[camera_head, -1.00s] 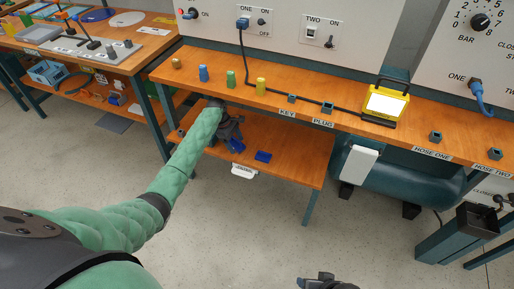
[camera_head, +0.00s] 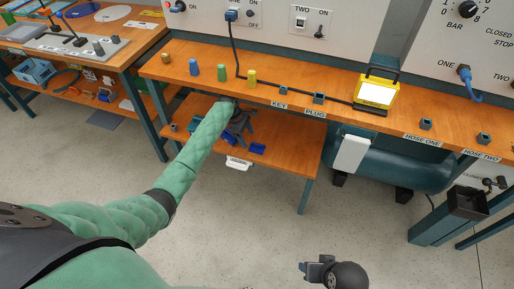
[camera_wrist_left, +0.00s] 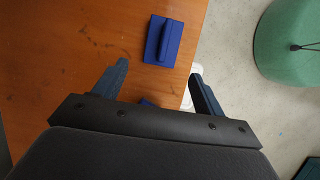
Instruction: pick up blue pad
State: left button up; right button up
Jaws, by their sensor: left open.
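A blue pad (camera_wrist_left: 163,40), a flat plate with a raised bar, lies on the wooden lower shelf (camera_head: 285,134). It also shows in the head view (camera_head: 257,148), near the shelf's front edge. A second blue piece (camera_head: 231,139) lies to its left; in the wrist view only a sliver of blue (camera_wrist_left: 147,102) shows behind my gripper's body. My left gripper (camera_wrist_left: 159,70) is open and empty. Its fingers point toward the pad, which lies just beyond the fingertips, apart from them. In the head view my left gripper (camera_head: 242,123) is over the shelf. My right gripper (camera_head: 318,270) is low in the head view, its jaws unclear.
The upper bench top (camera_head: 200,78) hangs over the back of the shelf. It carries small coloured pegs, a black cable and a yellow lamp (camera_head: 377,92). A white label (camera_head: 238,164) sits at the shelf's front edge. A teal tank (camera_head: 400,165) stands to the right.

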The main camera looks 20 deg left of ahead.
aim_at(256, 144)
pick_arm(q)
jog(key=shift+d, duration=0.4)
jog(key=shift+d+f, duration=0.25)
jog(key=shift+d, duration=0.25)
jog(key=shift+d+f, duration=0.2)
jog(key=shift+d, duration=0.3)
jog(key=shift+x, duration=2.05)
jog(key=c, duration=1.1)
jog(key=shift+o, duration=0.2)
jog(key=shift+r, duration=0.1)
